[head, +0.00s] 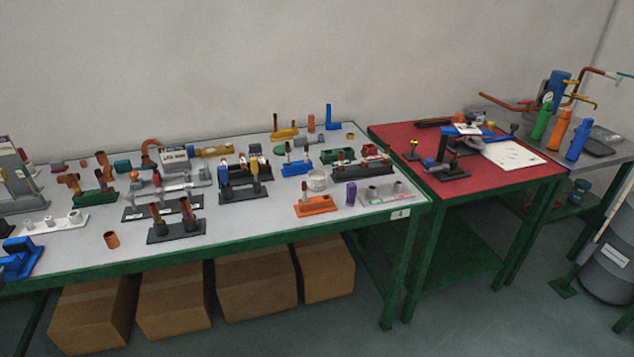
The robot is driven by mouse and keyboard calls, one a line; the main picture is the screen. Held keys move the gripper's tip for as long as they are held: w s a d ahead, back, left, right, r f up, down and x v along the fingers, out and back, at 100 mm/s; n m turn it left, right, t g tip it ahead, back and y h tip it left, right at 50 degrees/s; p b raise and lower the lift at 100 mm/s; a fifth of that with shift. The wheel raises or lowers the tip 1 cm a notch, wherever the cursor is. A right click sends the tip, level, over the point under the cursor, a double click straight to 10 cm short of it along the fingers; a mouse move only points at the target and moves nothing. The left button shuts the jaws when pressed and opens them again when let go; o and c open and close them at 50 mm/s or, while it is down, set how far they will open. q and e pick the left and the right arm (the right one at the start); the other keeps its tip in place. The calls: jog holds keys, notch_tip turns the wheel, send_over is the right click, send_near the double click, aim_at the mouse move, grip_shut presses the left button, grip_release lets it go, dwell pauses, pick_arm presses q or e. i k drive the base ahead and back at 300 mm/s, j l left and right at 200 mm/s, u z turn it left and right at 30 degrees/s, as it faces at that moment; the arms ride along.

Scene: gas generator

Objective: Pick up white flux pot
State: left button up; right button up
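A small round white pot (317,182), which looks like the flux pot, stands upright on the grey top of the long green-framed table (85,262), right of the middle. An orange fixture (317,207) is just in front of it and a purple block (351,193) is to its right. A blue fixture (296,167) stands behind it to the left. The pot's side and rim show clearly; its contents are too small to tell. Neither of my grippers shows in the head view.
Several copper fittings and dark stands crowd the tabletop, including a dark stand (176,231) near the front edge. A red-topped table (470,183) stands to the right. Cardboard boxes (258,283) sit under the long table. A grey drum (608,262) is at far right.

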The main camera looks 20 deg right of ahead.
aim_at(317, 180)
jog(key=i+l+z, duration=0.25)
jog(key=i+l, duration=0.3)
jog(key=i+l+z, duration=0.3)
jog(key=i, duration=0.3)
jog(key=l, duration=0.1)
